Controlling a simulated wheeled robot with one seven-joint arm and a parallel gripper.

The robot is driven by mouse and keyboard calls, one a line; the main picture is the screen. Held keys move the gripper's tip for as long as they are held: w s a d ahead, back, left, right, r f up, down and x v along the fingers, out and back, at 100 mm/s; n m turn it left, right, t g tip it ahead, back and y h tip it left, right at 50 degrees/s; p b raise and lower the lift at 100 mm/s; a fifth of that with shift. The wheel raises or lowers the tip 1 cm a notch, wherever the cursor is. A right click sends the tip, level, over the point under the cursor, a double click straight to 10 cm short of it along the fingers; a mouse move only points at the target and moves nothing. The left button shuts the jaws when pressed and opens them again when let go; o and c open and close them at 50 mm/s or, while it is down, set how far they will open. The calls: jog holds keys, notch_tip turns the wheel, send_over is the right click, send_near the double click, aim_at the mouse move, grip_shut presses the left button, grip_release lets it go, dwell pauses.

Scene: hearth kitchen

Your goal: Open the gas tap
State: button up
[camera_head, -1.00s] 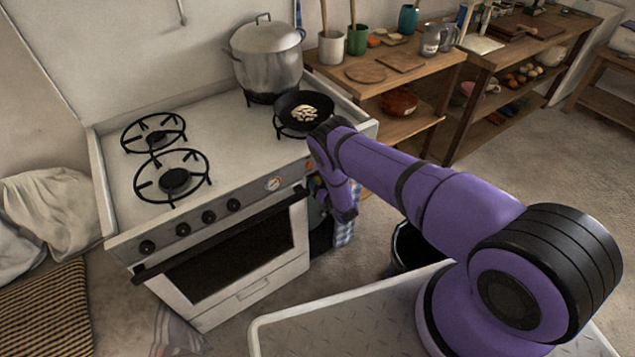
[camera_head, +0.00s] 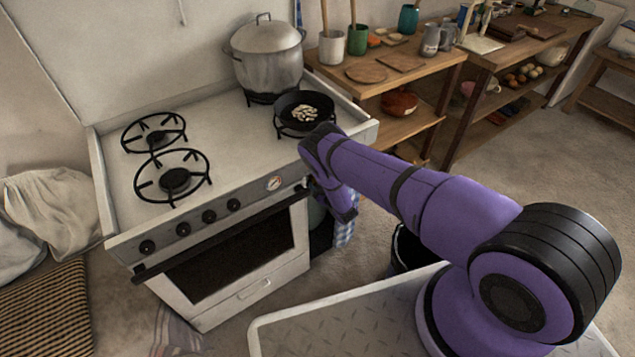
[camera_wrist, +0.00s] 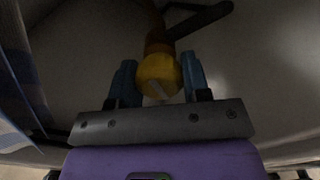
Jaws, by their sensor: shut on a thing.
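A yellow round tap knob (camera_wrist: 160,70) with a pale mark on its face shows in the wrist view. It sits at the end of an orange-brown fitting (camera_wrist: 158,40). My gripper (camera_wrist: 158,78) has one blue finger on each side of the knob and is shut on it. In the head view my arm reaches down past the right side of the white stove (camera_head: 210,215). My gripper's fingertips and the tap are hidden there behind my arm and the stove.
A dark bar (camera_wrist: 205,20) juts out near the tap. A checked cloth (camera_head: 343,232) hangs beside the stove's right side. A frying pan (camera_head: 305,105) and a large pot (camera_head: 266,60) stand on the stove top. A wooden shelf (camera_head: 415,125) stands to the right.

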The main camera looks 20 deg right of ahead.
jog(key=n, duration=0.7)
jog(key=shift+s+f, duration=0.1)
dwell(0.5)
jog(key=o, duration=0.9)
jog(key=shift+o, duration=0.2)
jog(key=v, duration=1)
jog(key=shift+s, duration=0.35)
jog(key=shift+d, duration=0.1)
